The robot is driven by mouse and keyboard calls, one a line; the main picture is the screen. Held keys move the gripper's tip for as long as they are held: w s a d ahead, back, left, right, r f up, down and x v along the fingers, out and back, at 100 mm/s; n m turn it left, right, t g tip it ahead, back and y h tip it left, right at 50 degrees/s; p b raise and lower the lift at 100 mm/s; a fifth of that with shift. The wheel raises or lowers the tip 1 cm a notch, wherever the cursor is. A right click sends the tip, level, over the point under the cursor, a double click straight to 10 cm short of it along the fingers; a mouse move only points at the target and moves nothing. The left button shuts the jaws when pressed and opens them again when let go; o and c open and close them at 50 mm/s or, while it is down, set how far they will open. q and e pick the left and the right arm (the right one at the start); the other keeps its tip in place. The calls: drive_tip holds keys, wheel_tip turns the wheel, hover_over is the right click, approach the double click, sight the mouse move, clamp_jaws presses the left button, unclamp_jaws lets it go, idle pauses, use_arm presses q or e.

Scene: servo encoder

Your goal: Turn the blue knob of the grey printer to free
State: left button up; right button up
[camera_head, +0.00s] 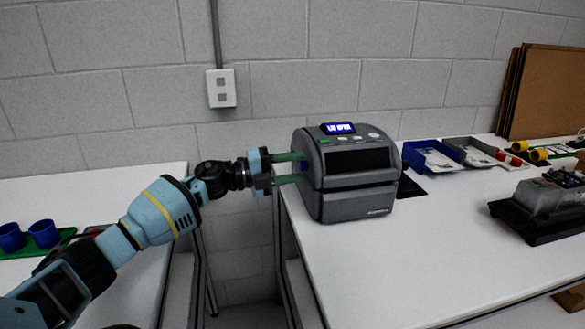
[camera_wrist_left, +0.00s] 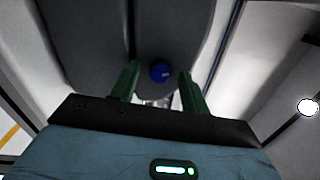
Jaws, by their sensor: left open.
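The grey printer (camera_head: 352,195) stands upright on the left end of the right-hand white table, with a lit blue display on top. Its blue knob (camera_head: 304,167) is on the printer's left side, partly visible in the head view. In the left wrist view the round blue knob (camera_wrist_left: 160,72) sits between the two green fingers, a little beyond their tips. My left gripper (camera_head: 301,167) is open, its fingers pointing at the printer's left side, one above and one below the knob. I cannot tell whether the fingertips touch the printer. My right gripper is not in view.
Blue (camera_head: 432,158) and grey bins (camera_head: 470,152) stand behind and right of the printer. Blue cups (camera_head: 43,233) stand on a green tray on the left table. A gap separates the tables. The table front is clear.

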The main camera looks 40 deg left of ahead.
use_arm(q)
drive_tip(key=shift+s+a, duration=0.1)
drive_tip(key=b+v, duration=0.1)
drive_tip(key=v, duration=0.6)
drive_tip(key=shift+s, duration=0.3)
drive_tip(key=shift+a, duration=0.15)
